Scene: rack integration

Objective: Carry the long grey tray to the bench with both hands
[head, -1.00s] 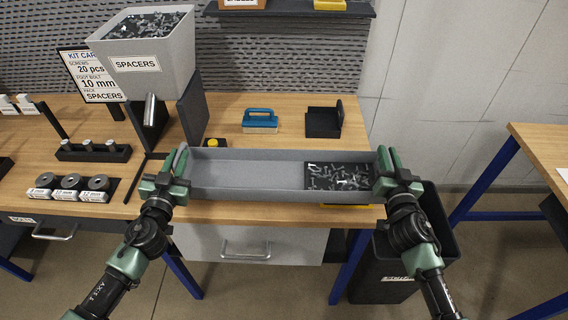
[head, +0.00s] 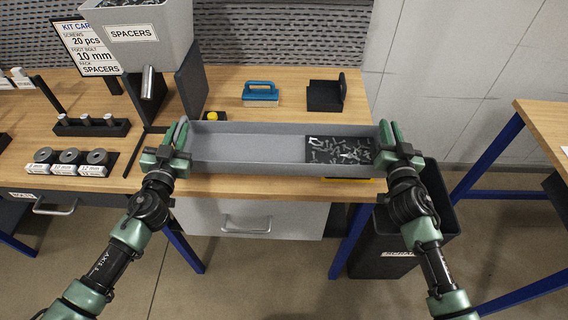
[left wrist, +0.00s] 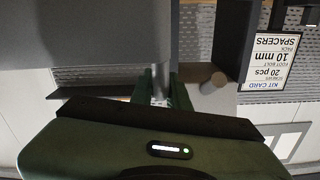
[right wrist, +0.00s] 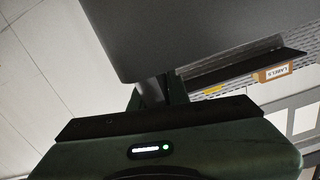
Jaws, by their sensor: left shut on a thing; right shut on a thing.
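The long grey tray (head: 250,148) is held level in front of the wooden bench (head: 262,100), overlapping its front edge in the head view. Its right part holds a dark section with many loose screws (head: 338,150); its left part is empty. My left gripper (head: 178,145) is shut on the tray's left end. My right gripper (head: 388,143) is shut on its right end. The tray's grey underside or wall (left wrist: 90,35) fills much of the left wrist view, and it also fills the top of the right wrist view (right wrist: 190,35). Whether the tray touches the bench cannot be told.
A spacers hopper (head: 140,38) stands at the back left. A blue-handled brush (head: 260,93) and a black holder (head: 325,95) lie behind the tray. A dark bin (head: 390,255) stands below right. Another wooden table (head: 548,130) is at the far right.

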